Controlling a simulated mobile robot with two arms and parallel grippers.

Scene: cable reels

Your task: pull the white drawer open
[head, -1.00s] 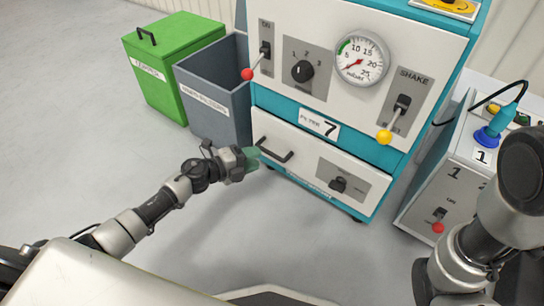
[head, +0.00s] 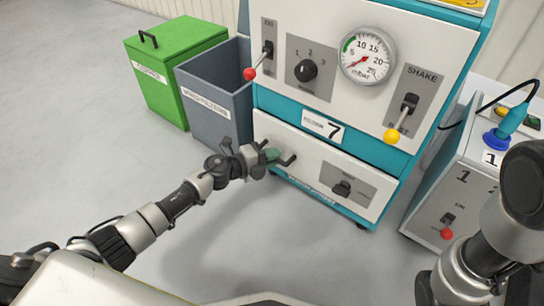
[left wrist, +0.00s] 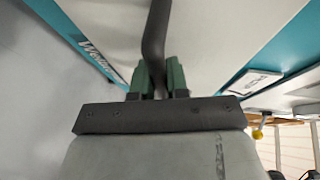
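The white drawer (head: 330,167) is the lower front of the teal and white cabinet. Its face looks flush with the cabinet, so it appears closed. It has a dark bar handle (head: 287,160) on its left part and a grey panel with a dark knob on its right. My left gripper (head: 272,155) is at this handle. In the left wrist view, its green fingers (left wrist: 160,80) stand close together on both sides of the dark handle (left wrist: 156,35) and appear shut on it. My right arm shows at the right edge; its gripper is out of view.
A grey open bin (head: 213,92) and a green lidded bin (head: 175,70) stand left of the cabinet. Above the drawer are switches and a gauge (head: 367,55). A grey unit (head: 445,195) with a blue plug stands at right. The floor before the drawer is clear.

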